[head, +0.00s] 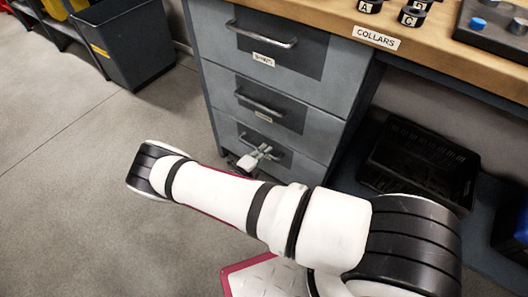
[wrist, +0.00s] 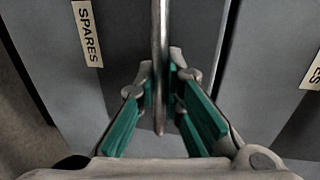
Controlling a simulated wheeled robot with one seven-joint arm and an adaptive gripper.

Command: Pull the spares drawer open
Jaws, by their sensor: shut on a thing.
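The spares drawer is the bottom one of the grey cabinet, and its front (head: 292,169) looks flush with the drawers above. Its SPARES label (wrist: 88,33) is readable in the wrist view; in the head view it is hidden behind my arm and gripper. My gripper (head: 262,153) is at the drawer's metal bar handle (wrist: 159,40). In the wrist view the green-padded fingers of my gripper (wrist: 161,88) stand one on each side of the bar, shut on it.
Two more drawers with bar handles, the top (head: 262,38) and the middle (head: 262,105), are above. A wooden worktop (head: 440,50) overhangs them. A black crate (head: 420,160) is on the right under the bench. A dark bin (head: 128,45) stands back left. Floor left of the cabinet is clear.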

